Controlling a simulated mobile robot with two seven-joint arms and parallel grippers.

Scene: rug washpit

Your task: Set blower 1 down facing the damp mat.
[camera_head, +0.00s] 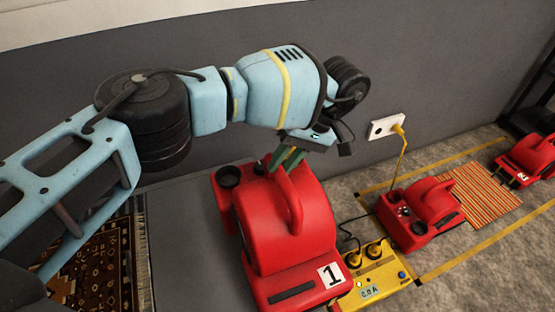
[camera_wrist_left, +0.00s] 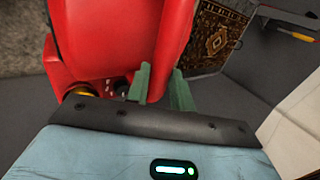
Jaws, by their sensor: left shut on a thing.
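Blower 1 (camera_head: 285,235) is a red blower with a white "1" label on its lower right corner. My left gripper (camera_head: 286,158) has its green fingers closed on the handle at the blower's top. The left wrist view shows the fingers (camera_wrist_left: 160,88) against the red body (camera_wrist_left: 105,35). I cannot tell whether the blower's base touches the floor. An orange striped mat (camera_head: 478,198) lies at the right between two other red blowers. A dark patterned rug (camera_head: 110,255) lies at the lower left. I cannot tell which is damp. My right gripper is out of view.
A yellow power box (camera_head: 372,290) with plugs and a "0.0 A" display stands right of blower 1. Another red blower (camera_head: 425,210) and a farther one (camera_head: 528,160) flank the striped mat. A yellow cord (camera_head: 401,160) hangs from the wall socket (camera_head: 383,127). Yellow tape marks the floor.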

